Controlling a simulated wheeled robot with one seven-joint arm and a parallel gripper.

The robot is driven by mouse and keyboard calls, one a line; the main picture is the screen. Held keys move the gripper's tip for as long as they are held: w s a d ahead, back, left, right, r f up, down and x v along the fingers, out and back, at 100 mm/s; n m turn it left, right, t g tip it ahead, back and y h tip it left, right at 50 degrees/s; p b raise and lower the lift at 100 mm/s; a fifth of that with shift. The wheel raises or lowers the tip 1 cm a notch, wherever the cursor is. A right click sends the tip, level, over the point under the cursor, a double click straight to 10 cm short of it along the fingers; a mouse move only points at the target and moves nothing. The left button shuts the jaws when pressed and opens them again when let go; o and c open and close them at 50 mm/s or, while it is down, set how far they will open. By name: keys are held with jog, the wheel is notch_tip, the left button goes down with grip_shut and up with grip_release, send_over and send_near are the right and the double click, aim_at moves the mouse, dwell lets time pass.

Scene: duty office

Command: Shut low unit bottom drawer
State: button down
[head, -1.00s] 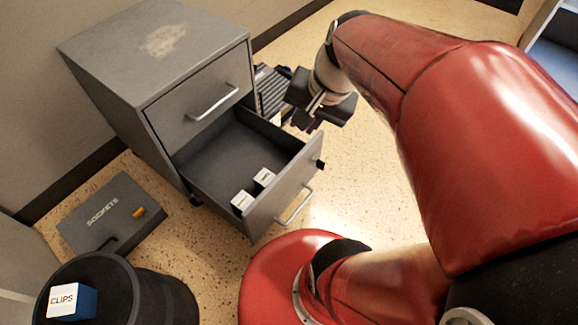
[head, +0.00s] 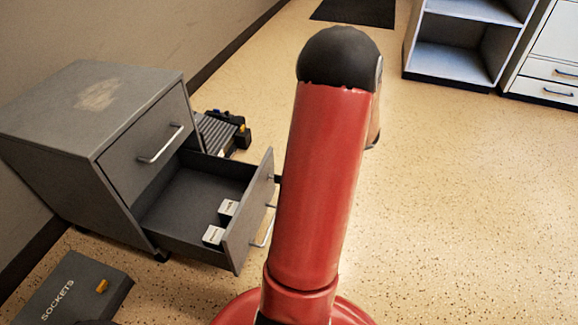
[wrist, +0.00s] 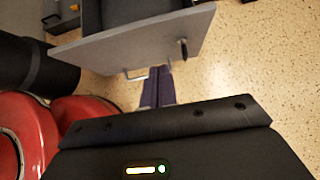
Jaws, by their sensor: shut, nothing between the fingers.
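The low unit (head: 75,105) is a grey two-drawer cabinet at the left of the head view. Its top drawer (head: 150,150) is shut. Its bottom drawer (head: 248,215) stands well open, with two small white boxes (head: 228,208) inside near the front. The drawer front also crosses the top of the wrist view (wrist: 130,45), with its bar handle (wrist: 136,74) below. My gripper (wrist: 160,72) is shut and empty, its fingertips close to the drawer front beside the handle; contact is unclear. In the head view my arm hides the gripper.
A grey case marked SOCKETS (head: 75,290) lies on the floor at lower left. A dark ribbed object (head: 215,135) is on the floor behind the drawer. Open shelving (head: 465,45) and a white drawer unit (head: 548,60) stand at the back right. The floor on the right is clear.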

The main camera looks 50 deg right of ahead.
aim_at(261, 174)
jog(key=x, duration=0.3)
jog(key=w+r+b+x, duration=0.1)
jog(key=x, duration=0.6)
jog(key=shift+w+a+r, duration=0.2)
jog(key=shift+w+a, duration=0.05)
jog(key=shift+a, duration=0.1)
jog(key=shift+w+a, duration=0.15)
jog(key=shift+w, duration=0.25)
jog(key=shift+w, duration=0.1)
jog(key=w+a, duration=0.5)
jog(key=w, duration=0.7)
jog(key=w+a+p, duration=0.1)
jog(key=w+a, duration=0.4)
jog(key=w, duration=0.7)
